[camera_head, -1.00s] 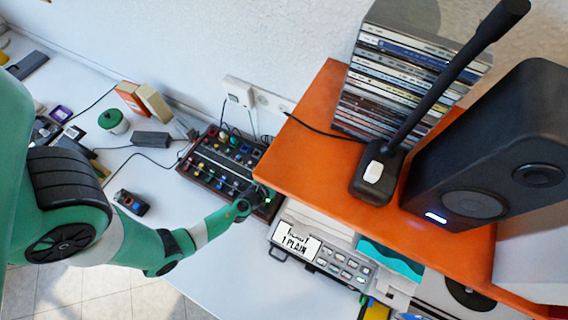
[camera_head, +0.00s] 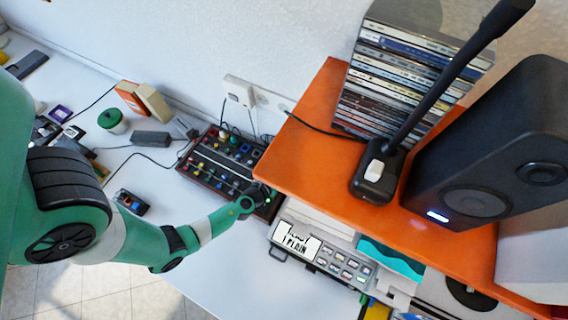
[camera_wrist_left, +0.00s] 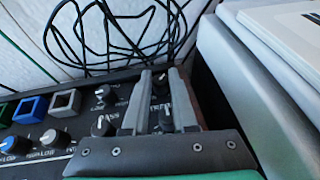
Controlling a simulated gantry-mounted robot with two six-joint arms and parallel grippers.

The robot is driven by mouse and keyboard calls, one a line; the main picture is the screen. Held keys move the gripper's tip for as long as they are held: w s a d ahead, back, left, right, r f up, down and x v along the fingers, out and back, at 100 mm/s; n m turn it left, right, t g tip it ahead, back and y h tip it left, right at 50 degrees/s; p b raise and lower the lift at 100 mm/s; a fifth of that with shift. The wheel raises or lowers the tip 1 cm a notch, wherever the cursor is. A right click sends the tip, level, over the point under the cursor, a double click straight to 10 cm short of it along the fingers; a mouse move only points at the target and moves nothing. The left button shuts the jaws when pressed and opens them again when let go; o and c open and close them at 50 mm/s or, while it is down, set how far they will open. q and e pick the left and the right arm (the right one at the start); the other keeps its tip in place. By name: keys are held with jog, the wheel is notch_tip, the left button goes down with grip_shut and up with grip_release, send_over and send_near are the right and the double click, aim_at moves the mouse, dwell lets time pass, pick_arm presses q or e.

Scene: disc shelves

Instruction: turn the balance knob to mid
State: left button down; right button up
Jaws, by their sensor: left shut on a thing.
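The dark mixer with rows of knobs (camera_head: 216,160) lies on the white table, left of the orange shelf. My left gripper (camera_head: 264,196) is at its right end, and its jaws are small and partly hidden in the head view. In the left wrist view the two grey fingers (camera_wrist_left: 163,105) point down at the panel, with a small dark knob (camera_wrist_left: 166,122) between them. They are shut on this knob. Its label is mostly covered, so I cannot read whether it says balance, nor its pointer angle. My right gripper is not in view.
The orange shelf (camera_head: 318,170) overhangs close right of my left gripper, bearing a CD stack (camera_head: 400,75) and a black speaker (camera_head: 495,150). Black cables (camera_wrist_left: 110,35) run behind the mixer. Bare table lies in front of the mixer.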

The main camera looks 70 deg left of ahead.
pick_arm(q)
jog(key=shift+w+d+r+n+g+y+p, duration=0.15)
jog(key=shift+n+g+y+p, duration=0.25)
jog(key=shift+n+y, duration=0.1)
jog(key=shift+n, duration=0.3)
jog(key=shift+n+g+y, duration=0.7)
jog(key=shift+g+y, duration=0.1)
jog(key=c, duration=0.7)
grip_release()
